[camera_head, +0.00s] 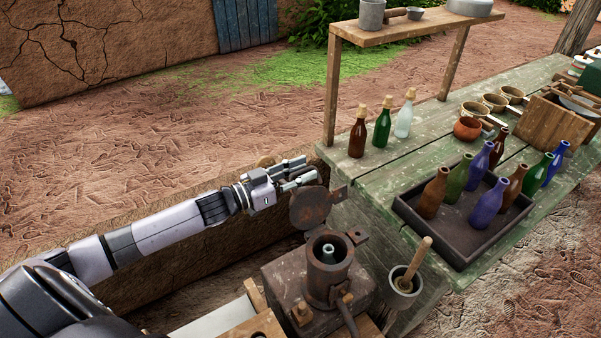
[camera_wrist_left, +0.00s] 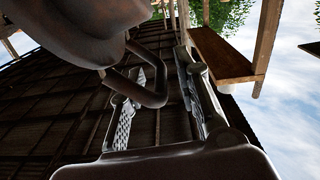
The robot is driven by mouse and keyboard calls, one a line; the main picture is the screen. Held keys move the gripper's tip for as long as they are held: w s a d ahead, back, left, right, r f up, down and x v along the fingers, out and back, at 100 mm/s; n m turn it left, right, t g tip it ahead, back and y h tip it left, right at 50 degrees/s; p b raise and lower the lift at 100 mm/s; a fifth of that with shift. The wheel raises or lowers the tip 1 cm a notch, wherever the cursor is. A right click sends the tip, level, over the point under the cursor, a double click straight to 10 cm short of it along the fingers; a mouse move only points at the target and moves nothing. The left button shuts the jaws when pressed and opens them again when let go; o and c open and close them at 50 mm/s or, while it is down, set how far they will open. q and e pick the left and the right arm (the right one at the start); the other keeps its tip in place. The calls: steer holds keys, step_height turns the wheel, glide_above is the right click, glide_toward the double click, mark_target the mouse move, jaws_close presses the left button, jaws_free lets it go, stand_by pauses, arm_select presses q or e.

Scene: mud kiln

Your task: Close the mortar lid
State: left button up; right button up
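The mortar (camera_head: 328,262) is a rusty metal cylinder on a heavy block, with its top mouth uncovered. Its lid (camera_head: 310,207) is a round rusty plate, standing raised at the mortar's far side. My left gripper (camera_head: 300,170) is just behind and above the raised lid. In the left wrist view, the gripper (camera_wrist_left: 162,70) has its two fingers apart, and the bent bar handle (camera_wrist_left: 155,97) on the lid reaches into the space between them. I cannot tell whether either finger touches the bar. My right gripper is in neither view.
A bowl with a wooden pestle (camera_head: 405,283) stands right of the mortar. A green table (camera_head: 375,190) holds a dark tray (camera_head: 460,250) of several bottles, with corked bottles (camera_head: 382,125) behind. A wooden shelf (camera_head: 415,27) rises above it. A low mud wall (camera_head: 190,260) runs behind my left arm.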

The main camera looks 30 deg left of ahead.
arm_select(q)
steer(key=shift+c, duration=0.5)
jaws_close()
stand_by(0.3)
